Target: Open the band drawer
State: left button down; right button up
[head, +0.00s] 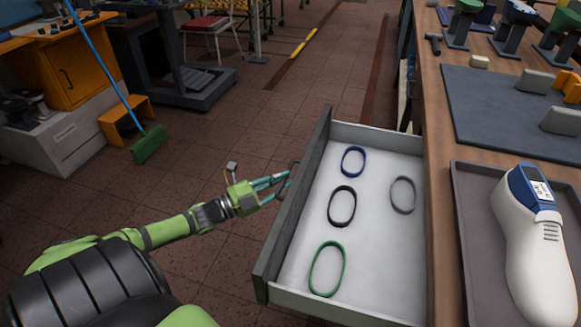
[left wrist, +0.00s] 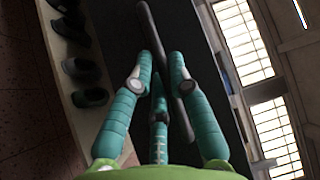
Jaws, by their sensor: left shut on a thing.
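The band drawer (head: 375,250) stands pulled out from the bench in the head view, its white inside in plain sight. Loose bands lie flat in it: a blue band (head: 353,149), a black band (head: 331,206), a grey band (head: 414,194) and a green band (head: 315,268). My left gripper (head: 284,181) is at the outer side of the drawer's grey front, shut on the dark handle (head: 294,166). In the left wrist view the teal fingers (left wrist: 164,62) close around the dark handle bar (left wrist: 147,22). My right gripper is in neither view.
The wooden bench on the right carries a grey tray (head: 470,260) with a white shoe last (head: 535,245), and a dark mat (head: 480,105). The tiled floor left of the drawer is clear.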

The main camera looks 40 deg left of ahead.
pick_arm(q)
jog(key=shift+a, duration=0.1)
jog(key=c, duration=1.4)
grip_release()
jog(key=v, duration=1.2)
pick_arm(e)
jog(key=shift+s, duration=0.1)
